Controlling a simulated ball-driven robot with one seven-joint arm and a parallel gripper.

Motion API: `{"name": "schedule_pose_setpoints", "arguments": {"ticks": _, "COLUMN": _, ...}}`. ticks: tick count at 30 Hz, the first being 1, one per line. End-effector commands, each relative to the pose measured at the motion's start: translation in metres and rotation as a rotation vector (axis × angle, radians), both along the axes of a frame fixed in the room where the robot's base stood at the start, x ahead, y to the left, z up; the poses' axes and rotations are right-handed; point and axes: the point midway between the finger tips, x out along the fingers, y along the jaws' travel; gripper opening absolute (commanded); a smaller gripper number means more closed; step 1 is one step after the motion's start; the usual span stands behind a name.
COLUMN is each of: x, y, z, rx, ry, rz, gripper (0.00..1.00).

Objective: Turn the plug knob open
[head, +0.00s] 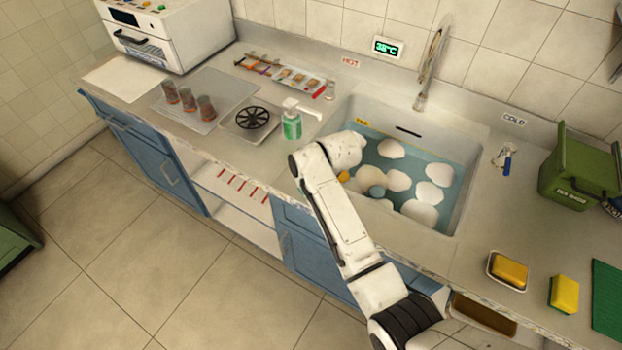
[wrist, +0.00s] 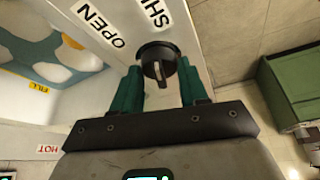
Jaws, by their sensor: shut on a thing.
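My gripper (wrist: 159,72) is shut on the knob, one teal finger on each side. In the head view the knob and my fingers are hidden behind my arm, at the left side of the sink (head: 470,185). The sink holds bluish water with several white rounded shapes.
A green soap bottle (head: 291,124) and a black round grate (head: 252,117) stand on the counter left of the sink. A green bin (head: 577,173) and a yellow sponge (head: 564,294) are on the right. The floor in front is clear.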

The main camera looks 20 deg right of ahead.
Motion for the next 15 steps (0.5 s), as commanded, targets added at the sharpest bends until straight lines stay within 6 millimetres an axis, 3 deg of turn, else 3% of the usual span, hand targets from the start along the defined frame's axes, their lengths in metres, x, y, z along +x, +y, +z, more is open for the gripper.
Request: {"name": "schedule_pose_setpoints", "arguments": {"ticks": 15, "x": 0.0036, "y": -0.0041, "z": 0.0005, "rx": -0.001, "ry": -0.005, "rz": 0.489, "gripper": 0.13}}
